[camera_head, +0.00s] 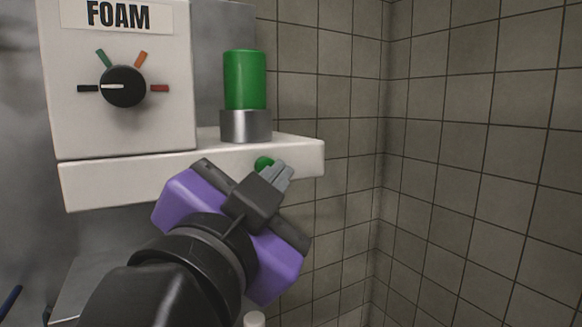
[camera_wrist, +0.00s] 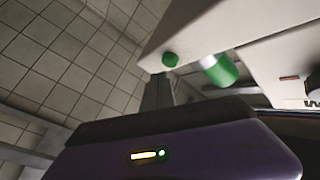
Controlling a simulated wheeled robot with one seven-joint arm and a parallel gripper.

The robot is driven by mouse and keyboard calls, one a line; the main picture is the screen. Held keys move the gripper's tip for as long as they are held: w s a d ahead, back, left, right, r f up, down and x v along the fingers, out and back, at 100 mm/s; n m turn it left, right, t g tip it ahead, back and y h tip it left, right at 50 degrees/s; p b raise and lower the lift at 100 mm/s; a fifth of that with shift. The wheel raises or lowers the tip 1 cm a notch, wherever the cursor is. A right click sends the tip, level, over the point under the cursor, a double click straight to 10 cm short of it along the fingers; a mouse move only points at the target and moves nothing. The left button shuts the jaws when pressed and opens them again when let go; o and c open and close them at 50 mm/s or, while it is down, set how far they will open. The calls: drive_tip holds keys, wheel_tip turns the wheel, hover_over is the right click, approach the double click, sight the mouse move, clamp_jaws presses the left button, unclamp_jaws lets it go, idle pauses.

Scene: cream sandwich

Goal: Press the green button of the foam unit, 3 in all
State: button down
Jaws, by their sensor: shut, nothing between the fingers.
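The foam unit (camera_head: 110,125) is a pale box with a FOAM label and a black dial, joined to a pale shelf (camera_head: 110,187). The dial's white mark points left. The green button (camera_head: 264,163) is on the shelf's front face near its right end, and it also shows in the wrist view (camera_wrist: 170,59). My gripper (camera_head: 284,176) is shut and empty, its grey fingertips just right of and below the button in the head view. In the wrist view the fingers (camera_wrist: 158,90) end just below the button. I cannot tell whether they touch it.
A green cylinder (camera_head: 245,80) stands in a metal collar (camera_head: 246,126) on the shelf above the button. Tiled walls (camera_head: 450,130) meet in a corner at the right. The space right of the shelf looks clear.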

drive_tip(key=shift+w, duration=0.1)
idle(0.7)
drive_tip(key=shift+w+a, duration=0.25)
drive_tip(key=shift+w+a+b, duration=0.25)
drive_tip(key=shift+w+b, duration=0.05)
drive_tip(key=shift+w, duration=0.1)
idle(0.8)
drive_tip(key=shift+s+d, duration=0.1)
drive_tip(key=shift+s, duration=0.05)
drive_tip(key=shift+s+d, duration=0.4)
drive_tip(key=shift+s, duration=0.2)
idle(0.3)
drive_tip(key=shift+s+d, duration=0.75)
drive_tip(key=shift+s, duration=0.3)
drive_tip(key=shift+s+d, duration=0.7)
drive_tip(key=shift+s, duration=0.3)
